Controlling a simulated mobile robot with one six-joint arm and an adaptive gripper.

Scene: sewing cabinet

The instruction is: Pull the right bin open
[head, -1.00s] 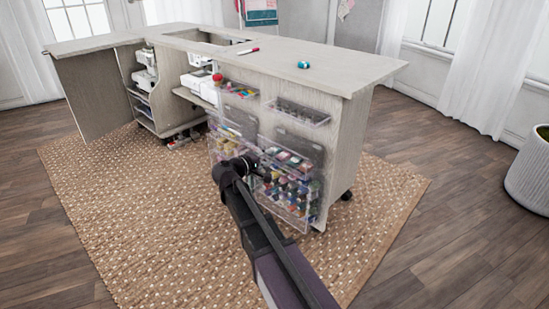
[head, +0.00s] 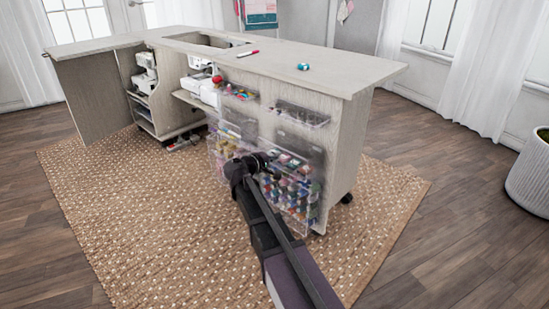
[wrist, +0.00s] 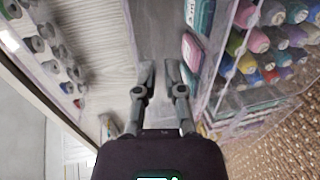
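The right bin (head: 298,205) is a clear bin packed with colourful thread spools, low on the right of the cabinet's end face. It also shows at the right of the wrist view (wrist: 226,75). My gripper (wrist: 160,72) is open and empty, with its two fingers a little apart. In the wrist view the fingertips lie over the pale cabinet panel (wrist: 157,35), just left of the bin's clear wall; I cannot tell whether they touch it. In the head view my wrist covers the bin's left part and hides the fingertips.
A left clear bin (head: 226,150) stands beside it. Two small clear trays hang above, one left (head: 240,92) and one right (head: 303,116). The tabletop (head: 345,76) overhangs them. A woven rug (head: 130,215) covers the floor, and a plant pot (head: 527,175) stands far right.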

